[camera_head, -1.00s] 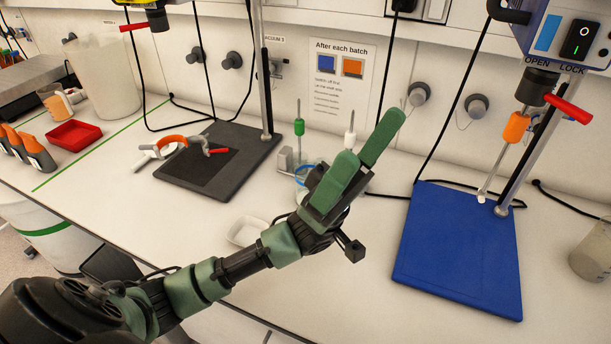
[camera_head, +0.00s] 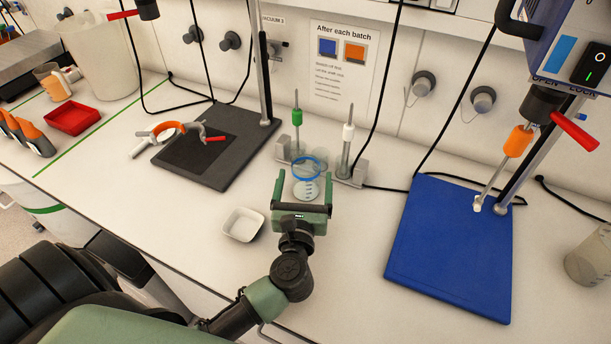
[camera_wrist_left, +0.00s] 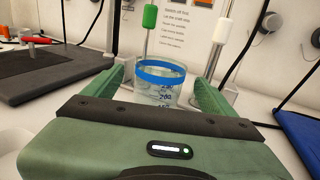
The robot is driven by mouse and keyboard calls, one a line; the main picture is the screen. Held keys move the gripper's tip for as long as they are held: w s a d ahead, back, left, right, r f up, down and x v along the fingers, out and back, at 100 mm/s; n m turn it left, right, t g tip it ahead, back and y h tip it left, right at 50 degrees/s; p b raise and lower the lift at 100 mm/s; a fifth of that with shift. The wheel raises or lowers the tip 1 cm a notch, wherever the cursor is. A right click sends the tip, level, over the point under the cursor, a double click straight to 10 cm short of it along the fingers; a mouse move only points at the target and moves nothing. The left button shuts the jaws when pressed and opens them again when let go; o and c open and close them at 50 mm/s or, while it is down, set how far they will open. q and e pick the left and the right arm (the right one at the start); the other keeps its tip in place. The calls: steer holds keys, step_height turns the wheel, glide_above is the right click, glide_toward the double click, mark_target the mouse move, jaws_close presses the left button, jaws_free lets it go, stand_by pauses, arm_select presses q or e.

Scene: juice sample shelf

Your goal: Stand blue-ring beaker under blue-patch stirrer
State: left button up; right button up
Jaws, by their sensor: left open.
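The blue-ring beaker (camera_head: 307,188) is clear glass with a blue band near its rim, standing upright on the bench. My left gripper (camera_head: 304,190) is open and points at it from the front; in the left wrist view the beaker (camera_wrist_left: 160,82) shows between the two green fingers (camera_wrist_left: 160,90), and I cannot tell whether they touch it. The blue-patch stirrer (camera_head: 556,65) hangs at the right, with a blue patch on its housing, an orange-sleeved shaft (camera_head: 517,141) and a red lever. Its blue base plate (camera_head: 448,250) is bare. My right gripper is not in view.
Green-handled (camera_head: 297,118) and white-handled (camera_head: 348,132) rods stand in holders just behind the beaker. A small white dish (camera_head: 243,224) lies left of my gripper. A dark stirrer base (camera_head: 218,160) is further left, a grey beaker (camera_head: 592,252) far right. Bench between dish and blue plate is mostly free.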

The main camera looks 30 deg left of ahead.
mark_target(307, 161)
arm_select(q)
steer(key=p+x, duration=0.2)
steer(key=x, duration=0.3)
steer(key=shift+w+a+r, duration=0.1)
steer(key=shift+w+a, duration=0.1)
steer(key=shift+w, duration=0.15)
steer(key=shift+w+a, duration=0.1)
steer(key=shift+w, duration=0.15)
jaws_close()
step_height(307, 161, up, 20)
steer(key=p, duration=0.2)
stand_by(1.1)
